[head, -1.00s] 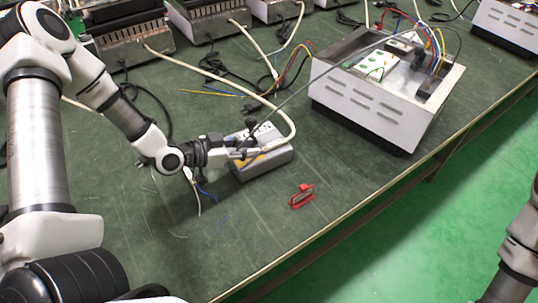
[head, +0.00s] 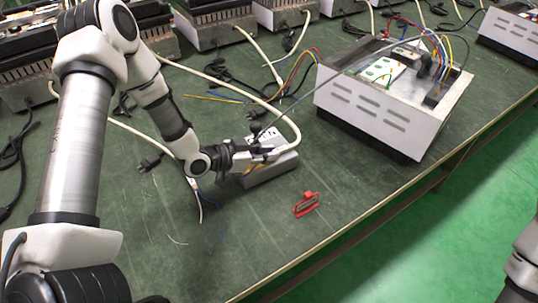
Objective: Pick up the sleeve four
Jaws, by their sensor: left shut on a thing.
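My left gripper (head: 262,153) is over a small grey box with a white top (head: 268,172) in the middle of the table. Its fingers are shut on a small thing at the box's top. That thing is mostly hidden by the fingers and too small to name. I cannot make out sleeve four for certain. A yellow patch shows on the box just below the fingers. At the lower right only part of my right arm shows; its gripper is out of view.
A white metal housing (head: 375,105) with wires stands at the right. A red clip-like piece (head: 306,205) lies near the front edge. A pale cable (head: 220,82) loops around behind the box. Grey units (head: 213,22) line the back.

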